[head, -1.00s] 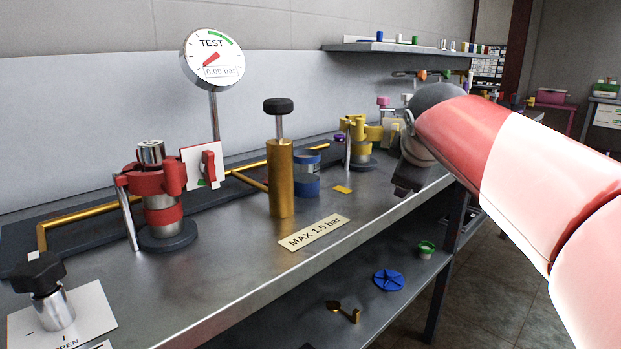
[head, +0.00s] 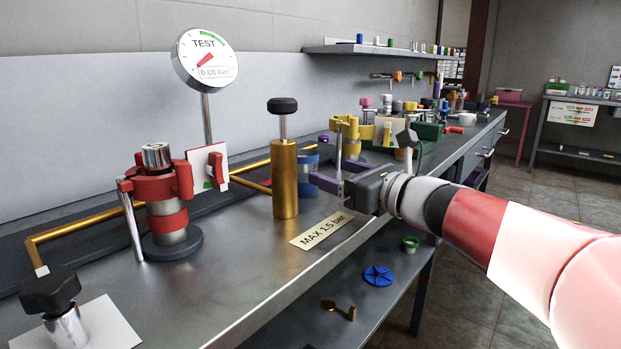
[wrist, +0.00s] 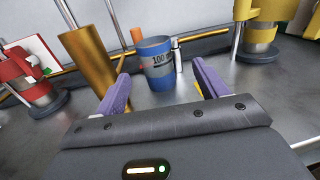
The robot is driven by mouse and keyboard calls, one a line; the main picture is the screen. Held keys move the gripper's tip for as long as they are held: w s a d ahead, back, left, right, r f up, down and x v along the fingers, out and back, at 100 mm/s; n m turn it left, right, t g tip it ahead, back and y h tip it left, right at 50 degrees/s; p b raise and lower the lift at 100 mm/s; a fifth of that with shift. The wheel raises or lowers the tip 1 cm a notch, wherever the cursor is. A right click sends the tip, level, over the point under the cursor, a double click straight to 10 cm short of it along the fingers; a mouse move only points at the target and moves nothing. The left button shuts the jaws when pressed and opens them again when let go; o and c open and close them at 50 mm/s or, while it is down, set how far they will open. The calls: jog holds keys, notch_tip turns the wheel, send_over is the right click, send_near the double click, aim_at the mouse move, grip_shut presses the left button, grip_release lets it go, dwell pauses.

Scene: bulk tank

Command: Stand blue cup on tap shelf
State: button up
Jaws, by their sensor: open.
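The blue cup (head: 311,161), a grey cylinder with blue bands, stands upright on the bench just behind the gold cylinder and is partly hidden in the head view. In the wrist view the cup (wrist: 157,64) faces me with a "100" mark. My gripper (head: 328,168) is open and low over the bench, to the right of the cup in the head view. In the wrist view its purple fingers (wrist: 160,80) are spread, with the cup ahead between them and nothing held. I cannot tell which surface is the tap shelf.
The gold cylinder with black knob (head: 284,178) stands close to the cup and my left finger. A yellow clamp fixture (head: 350,135) stands beyond. A red clamp fixture (head: 166,205) and gauge (head: 206,60) are left. A wall shelf (head: 375,49) hangs behind.

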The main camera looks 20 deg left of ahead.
aim_at(315, 167)
jog(key=x, duration=0.2)
jog(key=p+x, duration=0.1)
jog(key=x, duration=0.4)
jog(key=shift+s+a, duration=0.25)
jog(key=shift+a, duration=0.1)
jog(key=c, duration=1.1)
